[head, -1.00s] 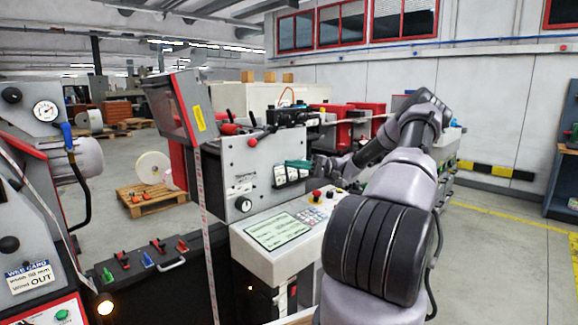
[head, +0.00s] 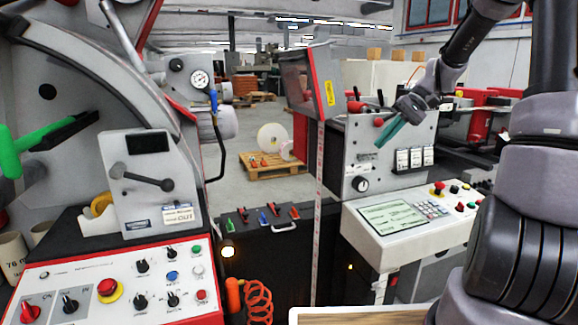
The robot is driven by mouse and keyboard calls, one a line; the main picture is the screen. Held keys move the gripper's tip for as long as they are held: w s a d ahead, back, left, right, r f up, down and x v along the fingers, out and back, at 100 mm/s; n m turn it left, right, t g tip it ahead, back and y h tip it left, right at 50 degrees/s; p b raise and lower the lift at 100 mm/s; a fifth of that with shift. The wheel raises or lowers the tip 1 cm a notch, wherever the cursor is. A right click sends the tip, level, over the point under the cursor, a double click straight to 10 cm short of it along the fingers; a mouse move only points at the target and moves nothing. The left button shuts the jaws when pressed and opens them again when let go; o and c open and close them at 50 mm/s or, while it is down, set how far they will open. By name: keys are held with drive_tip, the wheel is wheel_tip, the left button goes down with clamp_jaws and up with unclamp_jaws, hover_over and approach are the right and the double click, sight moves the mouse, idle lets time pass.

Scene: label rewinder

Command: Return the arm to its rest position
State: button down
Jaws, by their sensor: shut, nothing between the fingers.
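My arm rises along the right side of the head view and bends over toward the middle. My gripper (head: 390,130) hangs at the arm's end, with teal fingers pointing down and to the left. It is shut with nothing between the fingers. It is in front of the upper part of the grey machine panel (head: 365,165), in open air as far as I can tell. The panel's screen and keypad console (head: 395,222) is below it.
A red-edged guard plate (head: 312,85) stands left of my gripper. A control panel (head: 120,285) with knobs fills the lower left. A green-handled lever (head: 12,150) sticks out at far left. A wooden board edge (head: 360,316) lies at bottom. Paper rolls sit on a pallet (head: 272,168) behind.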

drive_tip(key=s+r+m+t+h, duration=0.1)
drive_tip(key=s+r+t+h, duration=0.2)
drive_tip(key=s, duration=0.7)
drive_tip(key=s+a+r+m+t+h, duration=0.1)
drive_tip(key=s+r+t+h, duration=0.2)
drive_tip(key=s+r+t, duration=0.2)
drive_tip(key=s+r, duration=0.3)
drive_tip(key=s, duration=0.3)
drive_tip(key=shift+r, duration=0.3)
